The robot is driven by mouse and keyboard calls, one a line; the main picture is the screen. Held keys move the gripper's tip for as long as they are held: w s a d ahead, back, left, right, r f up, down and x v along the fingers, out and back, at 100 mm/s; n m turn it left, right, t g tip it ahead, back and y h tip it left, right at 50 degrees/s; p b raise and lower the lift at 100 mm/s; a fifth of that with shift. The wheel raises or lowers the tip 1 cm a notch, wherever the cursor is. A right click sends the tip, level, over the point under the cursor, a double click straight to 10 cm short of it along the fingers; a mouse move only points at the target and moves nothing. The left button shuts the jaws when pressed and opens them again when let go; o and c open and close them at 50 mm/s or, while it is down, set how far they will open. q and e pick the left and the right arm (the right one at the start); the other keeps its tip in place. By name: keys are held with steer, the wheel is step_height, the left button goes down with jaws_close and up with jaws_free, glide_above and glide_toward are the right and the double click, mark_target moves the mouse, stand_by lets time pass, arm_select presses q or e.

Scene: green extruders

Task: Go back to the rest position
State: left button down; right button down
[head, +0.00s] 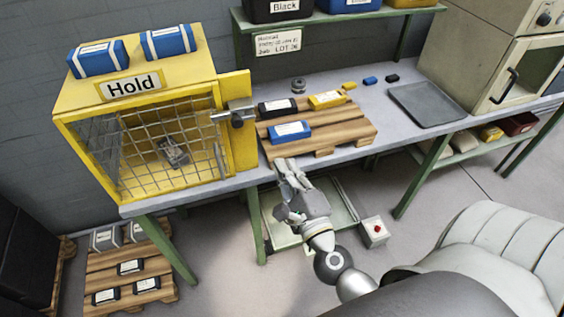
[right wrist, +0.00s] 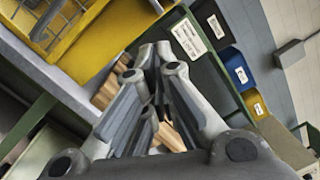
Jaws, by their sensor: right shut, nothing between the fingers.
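My right gripper (head: 290,172) is shut and empty in the head view. It is just in front of the table's front edge, near the wooden pallet (head: 345,133) on the table. In the right wrist view its fingers (right wrist: 160,60) come together with nothing between them. My left gripper is not in either view.
A yellow Hold cage (head: 235,148) stands at the table's left, its mesh door closed. The pallet bears blue (head: 289,132), black (head: 278,108) and yellow (head: 327,99) packs. A grey tray (head: 427,104) and an oven (head: 490,60) are at right. A red-button box (head: 374,232) stands below.

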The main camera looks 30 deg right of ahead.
steer(key=shift+s, duration=0.1)
stand_by(0.5)
steer(key=s+a+f+n+g+y, duration=0.15)
steer(key=f+n, duration=0.35)
steer(key=f, duration=0.6)
steer(key=s+a+f+n+g+y, duration=0.1)
steer(key=s+a+f+n+g, duration=0.3)
steer(key=f, duration=0.8)
steer(key=f+n+g+y, duration=0.2)
steer(key=f+n, duration=0.4)
steer(key=f, duration=0.5)
steer(key=s+f+n+g, duration=0.55)
steer(key=s+f, duration=0.55)
steer(key=f, duration=0.3)
steer(key=s+d+f+n+g, duration=0.2)
steer(key=s+f+n, duration=0.1)
steer(key=s, duration=0.6)
steer(key=s+d+f+n+g+h, duration=0.1)
steer(key=s+f+n+g, duration=0.2)
steer(key=s+f, duration=0.3)
steer(key=s+n, duration=0.1)
steer(key=s, duration=0.2)
steer(key=shift+s+d+f, duration=0.25)
steer(key=shift+d+f, duration=0.05)
steer(key=shift+d, duration=0.05)
steer(key=shift+h, duration=0.25)
